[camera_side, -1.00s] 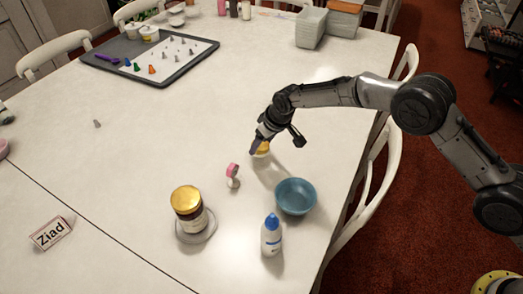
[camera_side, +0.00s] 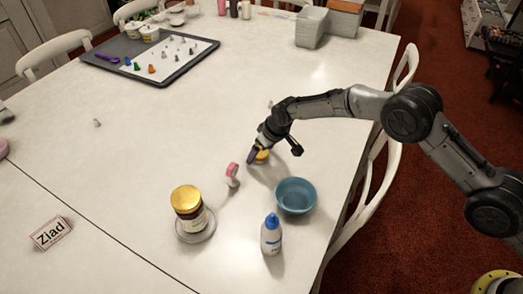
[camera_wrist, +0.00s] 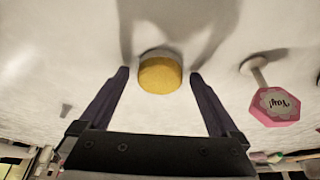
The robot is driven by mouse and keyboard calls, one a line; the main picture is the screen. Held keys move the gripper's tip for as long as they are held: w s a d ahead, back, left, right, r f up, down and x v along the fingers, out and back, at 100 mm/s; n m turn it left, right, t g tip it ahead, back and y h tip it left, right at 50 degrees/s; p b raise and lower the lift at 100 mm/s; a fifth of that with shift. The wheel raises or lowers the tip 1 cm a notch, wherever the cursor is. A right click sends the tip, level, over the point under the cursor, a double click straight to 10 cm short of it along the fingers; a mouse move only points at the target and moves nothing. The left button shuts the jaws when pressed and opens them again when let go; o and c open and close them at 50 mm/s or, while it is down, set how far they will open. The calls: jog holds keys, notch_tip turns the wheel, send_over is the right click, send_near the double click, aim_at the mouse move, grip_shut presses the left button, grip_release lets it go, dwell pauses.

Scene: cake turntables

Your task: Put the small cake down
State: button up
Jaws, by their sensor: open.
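The small cake (camera_side: 262,156) is a short yellow cylinder on the white table, partly hidden by my gripper (camera_side: 256,155) in the side view. In the wrist view the small cake (camera_wrist: 160,76) sits between and slightly beyond the fingertips of my gripper (camera_wrist: 159,72). Light gaps show on both sides of it, so the fingers are open and apart from it. It looks upright and appears to rest on the table, with shadows around it.
A pink "Yay!" topper on a stand (camera_side: 232,174) stands close by; it also shows in the wrist view (camera_wrist: 275,106). Nearby are a blue bowl (camera_side: 296,196), a white bottle (camera_side: 271,236) and a gold-lidded jar (camera_side: 188,208). A tray (camera_side: 160,78) lies farther back.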

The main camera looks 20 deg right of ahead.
jog(key=v, duration=1.2)
jog(key=shift+r, duration=0.15)
jog(key=shift+d, duration=0.1)
jog(key=s+d+r+m, duration=0.1)
jog(key=s+d+r, duration=0.4)
jog(key=d+r, duration=0.65)
jog(key=s+d+r+m+t+h, duration=0.1)
jog(key=s+d+r, duration=0.4)
jog(key=s, duration=0.3)
jog(key=s+d+r+m, duration=0.1)
jog(key=s+d+r, duration=0.45)
jog(key=s, duration=0.25)
jog(key=s+d+f+m, duration=0.1)
jog(key=s+d, duration=0.2)
jog(key=s, duration=0.7)
jog(key=s+d+f+m+h, duration=0.1)
jog(key=s+d+f, duration=0.1)
jog(key=s, duration=0.8)
jog(key=shift+d+t, duration=0.3)
jog(key=shift+d, duration=0.5)
